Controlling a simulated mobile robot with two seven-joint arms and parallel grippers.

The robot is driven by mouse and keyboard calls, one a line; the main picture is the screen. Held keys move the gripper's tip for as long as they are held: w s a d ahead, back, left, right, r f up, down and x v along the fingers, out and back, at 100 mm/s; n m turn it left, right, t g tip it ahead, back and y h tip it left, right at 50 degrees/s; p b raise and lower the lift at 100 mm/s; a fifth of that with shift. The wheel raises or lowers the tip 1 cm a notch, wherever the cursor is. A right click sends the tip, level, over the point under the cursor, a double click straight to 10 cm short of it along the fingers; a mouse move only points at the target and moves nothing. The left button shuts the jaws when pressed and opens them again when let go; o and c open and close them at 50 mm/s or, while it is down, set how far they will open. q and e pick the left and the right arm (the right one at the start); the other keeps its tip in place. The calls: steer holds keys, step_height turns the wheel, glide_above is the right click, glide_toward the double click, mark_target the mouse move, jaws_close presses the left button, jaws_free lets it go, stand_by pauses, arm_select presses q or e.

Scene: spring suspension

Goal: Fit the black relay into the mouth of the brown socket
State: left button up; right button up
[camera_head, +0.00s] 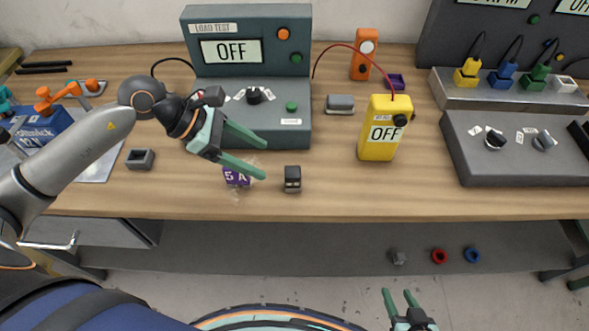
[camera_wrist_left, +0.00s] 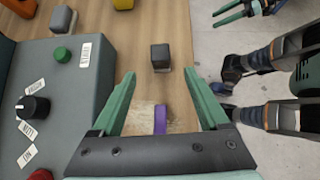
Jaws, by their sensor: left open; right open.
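A small black block (camera_head: 292,183), which looks like the relay, stands on the table in front of the grey test box; it also shows in the left wrist view (camera_wrist_left: 160,57). A grey-looking square block with a dark opening (camera_head: 140,159) sits at the left of the table and may be the socket; no plainly brown one shows. My left gripper (camera_head: 264,161) is open and empty above the table, to the left of the black block. In the left wrist view the block lies beyond its spread fingertips. My right gripper (camera_head: 399,292) is open and empty in front of the table.
A purple 5 A piece (camera_head: 237,177) lies beneath my left fingers. The LOAD TEST box (camera_head: 250,60) stands behind. A grey block (camera_head: 340,103) and a yellow meter (camera_head: 380,145) stand to the right. The front right of the table (camera_head: 400,190) is clear.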

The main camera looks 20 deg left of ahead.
mark_target(290, 172)
arm_select(q)
steer(key=x, duration=0.4)
steer(key=shift+d+f+p, duration=0.15)
steer(key=shift+p, duration=0.15)
steer(key=shift+w+d+f, duration=0.15)
steer(key=shift+d+f, duration=0.1)
steer(key=shift+d, duration=0.25)
steer(key=p+x, duration=0.1)
steer(key=x, duration=0.2)
steer(key=shift+w+d, duration=0.1)
steer(key=shift+d, duration=0.15)
steer(key=shift+w+d+f, duration=0.1)
steer(key=shift+d+f, duration=0.1)
steer(key=shift+f, duration=0.2)
jaws_close()
